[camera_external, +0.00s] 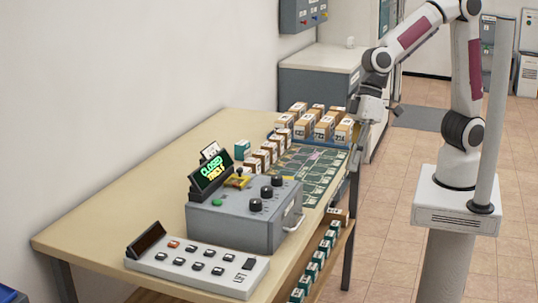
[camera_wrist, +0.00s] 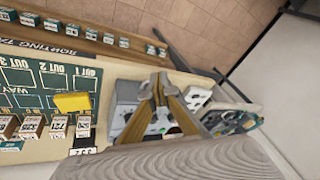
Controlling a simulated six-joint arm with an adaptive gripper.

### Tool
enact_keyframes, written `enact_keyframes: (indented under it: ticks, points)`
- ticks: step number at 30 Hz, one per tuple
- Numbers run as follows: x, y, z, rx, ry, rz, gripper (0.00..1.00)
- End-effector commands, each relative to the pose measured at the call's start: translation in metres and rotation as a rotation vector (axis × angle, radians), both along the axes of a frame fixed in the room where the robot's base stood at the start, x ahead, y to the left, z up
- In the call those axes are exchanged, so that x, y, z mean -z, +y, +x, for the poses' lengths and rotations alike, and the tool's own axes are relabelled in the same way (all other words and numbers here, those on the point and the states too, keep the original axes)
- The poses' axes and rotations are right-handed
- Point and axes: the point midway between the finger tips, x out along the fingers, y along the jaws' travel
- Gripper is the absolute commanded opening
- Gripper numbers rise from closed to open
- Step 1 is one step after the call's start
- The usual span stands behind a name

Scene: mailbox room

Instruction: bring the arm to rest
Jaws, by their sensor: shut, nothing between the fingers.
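My arm reaches from its white pedestal (camera_external: 455,200) on the right toward the far end of the table. My gripper (camera_external: 357,138) points down beside the far right corner of the table, near the tan boxes. In the wrist view my gripper (camera_wrist: 154,86) shows its two fingers converging, shut and empty. It appears above the table with the grey control box (camera_wrist: 124,100) beyond it. Whether it touches anything is hidden in the external view.
The table (camera_external: 120,205) carries tan boxes (camera_external: 322,127), a green sorting mat (camera_external: 310,170), a grey control box (camera_external: 240,218) with a lit sign (camera_external: 211,172), and a button panel (camera_external: 195,268). Small boxes (camera_external: 318,260) line a lower shelf.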

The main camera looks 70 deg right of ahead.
Motion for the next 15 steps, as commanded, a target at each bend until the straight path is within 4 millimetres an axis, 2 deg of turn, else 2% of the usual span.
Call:
enact_keyframes:
  ticks: [1, 3, 15]
  points:
    - [-0.004, -0.018, 0.000, 0.015, 0.000, -0.014, 0.00]
    - [-0.007, -0.040, -0.002, 0.031, 0.003, -0.037, 0.00]
    - [-0.020, -0.160, -0.024, 0.151, -0.001, -0.151, 0.00]
